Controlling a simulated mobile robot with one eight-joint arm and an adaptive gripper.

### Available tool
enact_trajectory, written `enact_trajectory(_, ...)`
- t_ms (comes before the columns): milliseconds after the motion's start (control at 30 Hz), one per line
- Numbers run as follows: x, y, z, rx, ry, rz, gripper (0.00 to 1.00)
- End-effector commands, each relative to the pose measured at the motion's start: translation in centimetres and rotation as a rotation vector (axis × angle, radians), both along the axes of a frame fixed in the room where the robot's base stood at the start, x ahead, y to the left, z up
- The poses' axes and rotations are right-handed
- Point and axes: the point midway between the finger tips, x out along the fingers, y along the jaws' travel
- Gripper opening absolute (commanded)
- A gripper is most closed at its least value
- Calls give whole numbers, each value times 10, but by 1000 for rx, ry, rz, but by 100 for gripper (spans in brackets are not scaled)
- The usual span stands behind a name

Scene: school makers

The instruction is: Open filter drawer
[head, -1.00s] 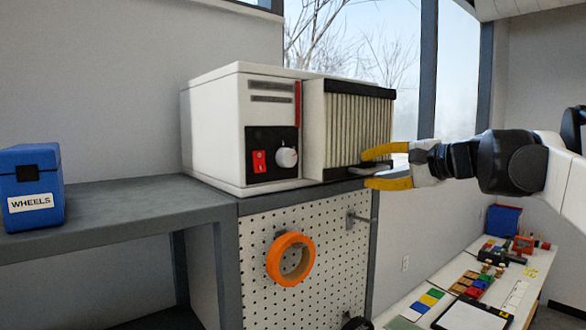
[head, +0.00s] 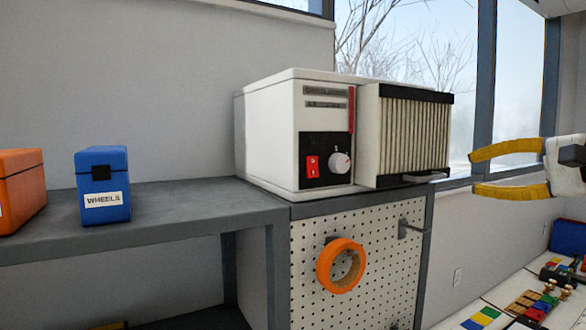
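The filter drawer (head: 414,132) is a pleated cream filter panel with black top and bottom edges on the right of a white box-shaped machine (head: 269,135). The drawer stands out in front of the machine's face, with a gap of its pale side showing. Its grey handle (head: 426,177) juts out at the bottom right. My gripper (head: 474,172), with two yellow fingers, is to the right of the handle. Its fingers are spread apart and empty, clear of the handle.
The machine stands on a grey bench over a white pegboard (head: 310,270) with an orange ring (head: 341,265). A blue WHEELS box (head: 104,185) and an orange box (head: 20,187) sit on the shelf at left. A low table at lower right holds colored blocks (head: 540,305).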

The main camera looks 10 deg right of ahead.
Motion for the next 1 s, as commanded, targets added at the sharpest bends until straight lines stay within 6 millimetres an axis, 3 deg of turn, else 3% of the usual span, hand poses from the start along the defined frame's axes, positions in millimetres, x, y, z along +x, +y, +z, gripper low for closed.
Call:
enact_trajectory(167,0,0,0,0,0,0,32)
enact_trajectory(200,0,0,0,0,0,0,28)
enact_trajectory(300,-12,-9,-4,1,1,-2,0)
enact_trajectory(433,-44,-25,-6,3,0,3,0)
enact_trajectory(567,-54,-26,-1,3,0,15,0)
enact_trajectory(767,-29,-15,-3,3,0,20,0)
enact_trajectory(1000,20,3,-14,3,0,20,0)
